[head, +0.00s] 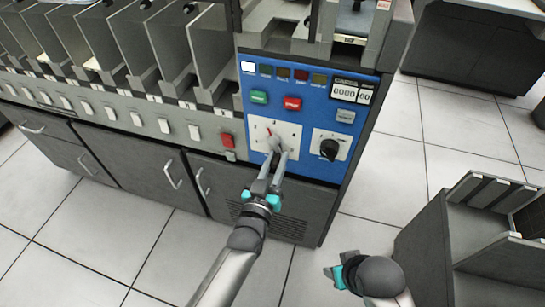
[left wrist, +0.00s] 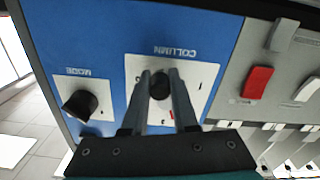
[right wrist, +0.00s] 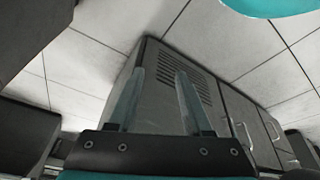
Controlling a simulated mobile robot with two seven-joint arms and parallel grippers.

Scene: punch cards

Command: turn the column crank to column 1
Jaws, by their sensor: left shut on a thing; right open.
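The column crank is a dark round knob (left wrist: 160,84) on a white plate (head: 290,133) marked COLUMN, on the blue panel (head: 312,115). In the left wrist view the lettering is upside down. My left gripper (head: 276,153) reaches the plate from below, its fingers on both sides of the knob and shut on it. A red pointer mark shows beside the fingers on the plate. In the head view the fingers hide most of the knob. My right gripper (right wrist: 156,90) is open and empty, low over the floor in front of the cabinet.
A black MODE knob (head: 329,149) sits right of the column plate. Green (head: 259,97) and red (head: 292,103) buttons and a counter (head: 350,94) are above. A red switch (head: 227,140) is left of the panel. A grey rack (head: 440,235) stands at right on the tiled floor.

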